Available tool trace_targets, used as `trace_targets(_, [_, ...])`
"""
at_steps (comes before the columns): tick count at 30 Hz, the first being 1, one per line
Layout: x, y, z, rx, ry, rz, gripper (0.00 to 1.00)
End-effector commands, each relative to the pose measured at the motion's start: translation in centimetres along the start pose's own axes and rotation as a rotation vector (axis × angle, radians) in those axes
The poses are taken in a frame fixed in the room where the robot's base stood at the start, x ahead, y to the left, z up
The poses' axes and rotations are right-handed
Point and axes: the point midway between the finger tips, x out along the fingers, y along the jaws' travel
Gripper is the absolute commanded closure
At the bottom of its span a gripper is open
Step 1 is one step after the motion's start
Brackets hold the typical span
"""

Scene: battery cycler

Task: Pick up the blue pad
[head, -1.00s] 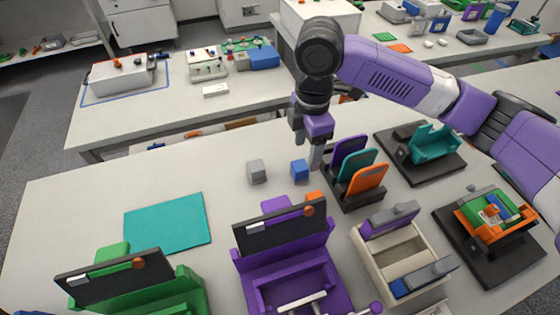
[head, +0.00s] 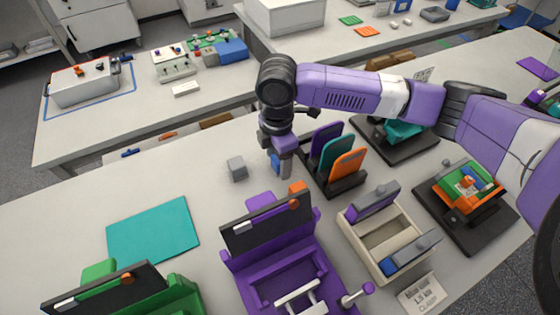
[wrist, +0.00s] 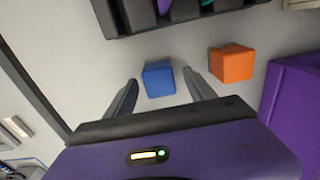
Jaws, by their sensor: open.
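The blue pad is a small blue block on the white table; in the wrist view the blue pad (wrist: 159,80) lies between the tips of my two fingers, with a gap on both sides. My gripper (wrist: 160,76) is open and empty. In the head view my gripper (head: 281,168) points down and largely hides the blue pad (head: 274,161), of which a blue part shows at the left finger. I cannot tell how far the fingertips are above the table.
An orange block (wrist: 232,63) lies right of the fingers. A grey block (head: 237,168) lies to the left. A dark rack with upright coloured plates (head: 333,185) stands close on the right, and a purple fixture (head: 285,255) stands in front. A teal mat (head: 153,232) lies left.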

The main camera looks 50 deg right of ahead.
Motion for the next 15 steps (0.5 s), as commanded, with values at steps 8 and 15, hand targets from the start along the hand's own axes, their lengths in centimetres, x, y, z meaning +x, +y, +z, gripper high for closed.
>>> trace_targets(8, [-0.01,-0.02,0.00,0.000,0.000,-0.001,0.68])
trace_targets(15, [-0.04,-0.02,-0.01,0.000,0.000,-0.001,1.00])
